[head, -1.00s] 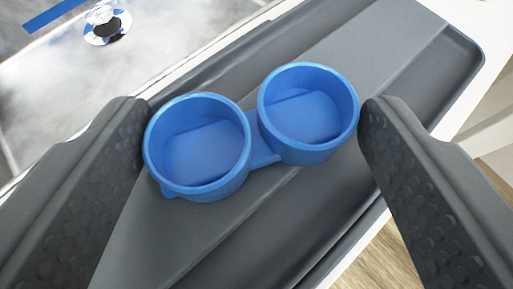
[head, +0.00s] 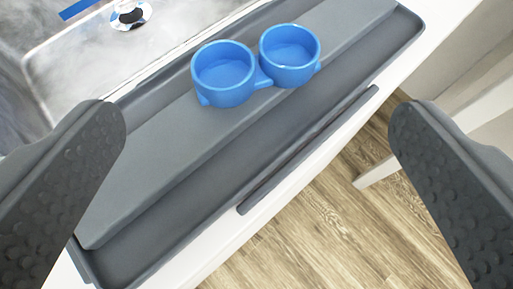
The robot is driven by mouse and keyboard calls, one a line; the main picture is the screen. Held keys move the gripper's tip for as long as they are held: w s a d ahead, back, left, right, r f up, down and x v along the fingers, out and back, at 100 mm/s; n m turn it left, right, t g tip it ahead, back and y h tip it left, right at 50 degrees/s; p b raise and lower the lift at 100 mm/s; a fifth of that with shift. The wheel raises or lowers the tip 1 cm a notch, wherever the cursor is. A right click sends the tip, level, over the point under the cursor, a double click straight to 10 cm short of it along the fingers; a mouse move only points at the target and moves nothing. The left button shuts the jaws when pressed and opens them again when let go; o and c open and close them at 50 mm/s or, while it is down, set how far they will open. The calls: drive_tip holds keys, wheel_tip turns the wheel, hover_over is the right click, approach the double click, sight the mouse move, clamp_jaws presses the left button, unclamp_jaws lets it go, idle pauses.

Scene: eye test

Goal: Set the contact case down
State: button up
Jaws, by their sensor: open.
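The contact case (head: 262,85) is blue, with two open round cups joined by a short bridge. It sits upright on the raised middle strip of a dark grey tray (head: 130,262), in the upper middle of the head view. Both cups look empty. My gripper (head: 257,120) is open, with one dark textured finger at the left and one at the right. Neither finger touches the case, which lies beyond the fingertips and between them in the picture.
A metal sink (head: 100,55) with a drain (head: 130,14) lies at the upper left. The tray rests on a white counter (head: 215,247) edge. Below the edge is a wooden floor (head: 330,215), with a white leg or bar at the right.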

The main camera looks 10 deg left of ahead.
drive_tip(key=s+d+r+t+h, duration=0.1)
drive_tip(key=s+r, duration=0.2)
drive_tip(key=r, duration=0.6)
drive_tip(key=s+d+r+m, duration=0.1)
drive_tip(key=s+r, duration=0.1)
drive_tip(key=r, duration=0.6)
drive_tip(key=s+d+r+t+h, duration=0.1)
drive_tip(key=s+d+r, duration=0.15)
drive_tip(key=r, duration=0.65)
drive_tip(key=s+a+r, duration=0.2)
drive_tip(key=s+r, duration=0.3)
drive_tip(key=r, duration=0.4)
drive_tip(key=s+a+r+m+t, duration=0.1)
drive_tip(key=s+a+r, duration=0.2)
drive_tip(key=s+r, duration=0.3)
wheel_tip(320, 180, up, 3)
drive_tip(key=shift+r+h+p, duration=0.1)
drive_tip(key=shift+h+p, duration=0.2)
drive_tip(key=shift+s, duration=0.1)
wheel_tip(320, 180, up, 3)
drive_tip(key=p, duration=0.3)
drive_tip(key=shift+r, duration=0.15)
